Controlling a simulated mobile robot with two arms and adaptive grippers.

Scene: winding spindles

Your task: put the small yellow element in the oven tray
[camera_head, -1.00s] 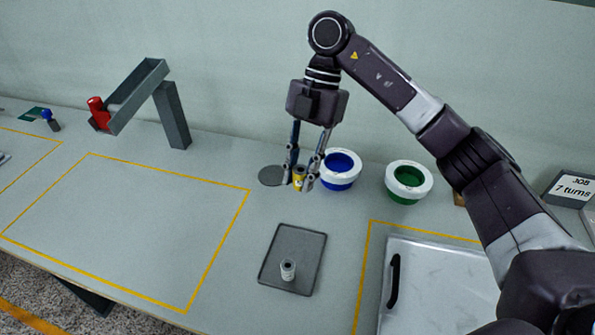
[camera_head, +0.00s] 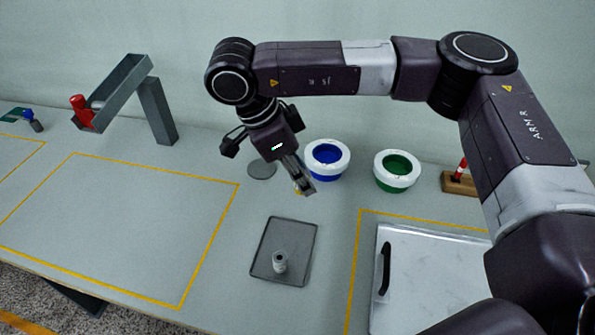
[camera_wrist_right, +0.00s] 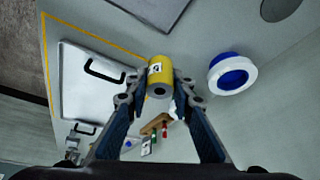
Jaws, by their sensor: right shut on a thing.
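The small yellow element (camera_wrist_right: 158,72) is a short cylinder with a pale label, held between the fingertips of my right gripper (camera_wrist_right: 158,90) in the wrist view. In the head view only a sliver of yellow shows beside my right gripper (camera_head: 303,187), which hangs tilted above the table behind the dark grey tray. That shallow rectangular tray (camera_head: 300,236) lies flat, with a small grey-white spool (camera_head: 280,262) standing upright on it. A corner of the tray also shows in the wrist view (camera_wrist_right: 150,10). My left gripper is not in view.
A blue-lined white-rimmed pot (camera_head: 327,157) stands close beside my right gripper, a green one (camera_head: 397,170) farther right. A grey disc (camera_head: 262,169) lies behind. A pale panel with a black handle (camera_head: 384,268) is at right. The yellow-outlined area (camera_head: 120,225) at left is clear.

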